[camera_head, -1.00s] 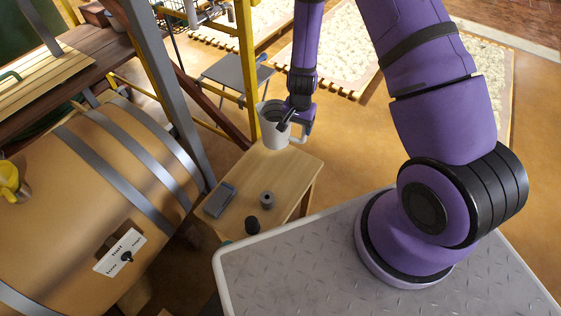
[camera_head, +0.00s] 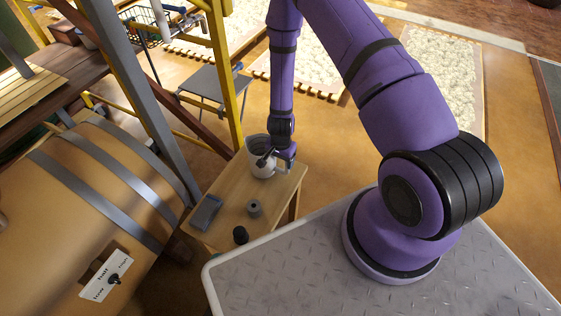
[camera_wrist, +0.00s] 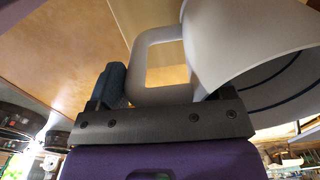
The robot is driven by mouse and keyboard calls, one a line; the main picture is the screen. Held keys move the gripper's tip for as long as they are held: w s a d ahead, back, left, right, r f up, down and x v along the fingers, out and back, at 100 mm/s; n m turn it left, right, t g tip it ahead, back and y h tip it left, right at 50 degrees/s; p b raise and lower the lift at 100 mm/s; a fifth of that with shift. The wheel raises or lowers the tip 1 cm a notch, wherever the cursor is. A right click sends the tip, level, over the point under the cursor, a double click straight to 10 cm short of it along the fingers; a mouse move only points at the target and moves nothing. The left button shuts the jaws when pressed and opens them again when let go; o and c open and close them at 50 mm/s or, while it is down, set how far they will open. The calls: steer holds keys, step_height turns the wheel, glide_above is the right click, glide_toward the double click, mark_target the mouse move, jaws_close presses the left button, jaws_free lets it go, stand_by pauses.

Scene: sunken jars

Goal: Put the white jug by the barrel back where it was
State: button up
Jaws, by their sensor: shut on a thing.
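The white jug (camera_head: 261,171) is at the far end of the small wooden table (camera_head: 229,204) in the head view, close to the yellow post. It looks upright; I cannot tell whether its base touches the tabletop. My gripper (camera_head: 269,159) is at the jug's upper right side, shut on it. In the wrist view the jug (camera_wrist: 235,45) fills the right side, its open mouth to the lower right and its looped handle (camera_wrist: 150,40) pointing left beside my gripper's dark finger. The exact grip is partly hidden. The barrel (camera_head: 95,190) lies on its side left of the table.
On the table are a grey flat box (camera_head: 206,212), a grey cylinder (camera_head: 254,208) and a black round object (camera_head: 240,235) at the near end. A yellow post (camera_head: 226,80) and a grey stool (camera_head: 215,87) stand behind the table. Open floor lies to the right.

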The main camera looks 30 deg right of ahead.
steer(key=shift+f, duration=0.75)
steer(key=o, duration=1.4)
steer(key=shift+f, duration=0.1)
